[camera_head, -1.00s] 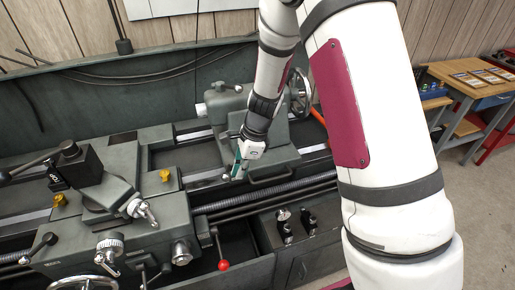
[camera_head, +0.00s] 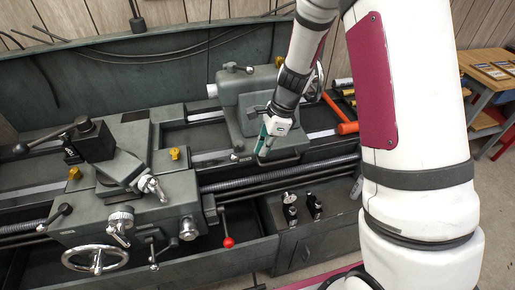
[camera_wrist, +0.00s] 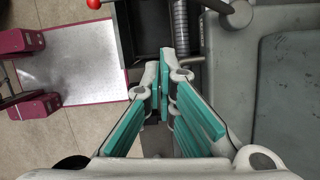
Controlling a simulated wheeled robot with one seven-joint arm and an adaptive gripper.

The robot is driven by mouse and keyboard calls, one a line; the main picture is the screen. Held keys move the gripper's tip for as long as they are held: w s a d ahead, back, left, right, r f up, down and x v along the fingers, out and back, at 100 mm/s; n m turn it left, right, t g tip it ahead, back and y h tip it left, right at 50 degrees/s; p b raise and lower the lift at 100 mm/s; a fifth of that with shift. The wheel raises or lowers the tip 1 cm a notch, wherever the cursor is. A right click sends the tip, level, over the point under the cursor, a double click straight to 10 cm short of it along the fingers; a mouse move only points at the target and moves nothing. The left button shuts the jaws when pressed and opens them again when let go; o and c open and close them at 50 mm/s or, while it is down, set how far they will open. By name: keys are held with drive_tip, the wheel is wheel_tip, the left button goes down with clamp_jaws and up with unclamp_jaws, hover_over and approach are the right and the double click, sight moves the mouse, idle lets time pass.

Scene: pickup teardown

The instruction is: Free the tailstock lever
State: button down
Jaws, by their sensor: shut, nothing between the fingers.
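The grey tailstock (camera_head: 240,98) stands on the lathe bed, right of the carriage, in the head view. A small lever (camera_head: 238,67) with a dark knob lies across its top. My gripper (camera_head: 261,154) points down at the tailstock's front side, below and right of that lever and apart from it. Its teal-padded fingers are shut and empty. In the wrist view, the fingers of my gripper (camera_wrist: 165,62) come together over a dark gap, beside a grey casting (camera_wrist: 296,90). The lever cannot be made out in the wrist view.
The carriage (camera_head: 130,195) with its tool post and handwheel (camera_head: 95,258) is at left. A red-knobbed lever (camera_head: 228,242) juts out in front. An orange-handled tool (camera_head: 347,127) lies right of the tailstock. A wooden workbench (camera_head: 488,62) is at far right.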

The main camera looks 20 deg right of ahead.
drive_tip(key=v, duration=0.9)
drive_tip(key=shift+a+b, duration=0.25)
drive_tip(key=shift+b, duration=0.2)
drive_tip(key=s+a+r+n+t+h, duration=0.1)
drive_tip(key=s+r+n+t, duration=0.1)
drive_tip(key=s+r+n, duration=0.95)
drive_tip(key=s+d+r+n+t+h, duration=0.1)
drive_tip(key=s+r+n+t+h, duration=0.1)
drive_tip(key=s+r+n, duration=0.4)
drive_tip(key=s+n+t, duration=0.1)
drive_tip(key=s+n, duration=0.1)
drive_tip(key=s, duration=0.2)
drive_tip(key=shift+d+r, duration=0.25)
drive_tip(key=shift+d, duration=0.15)
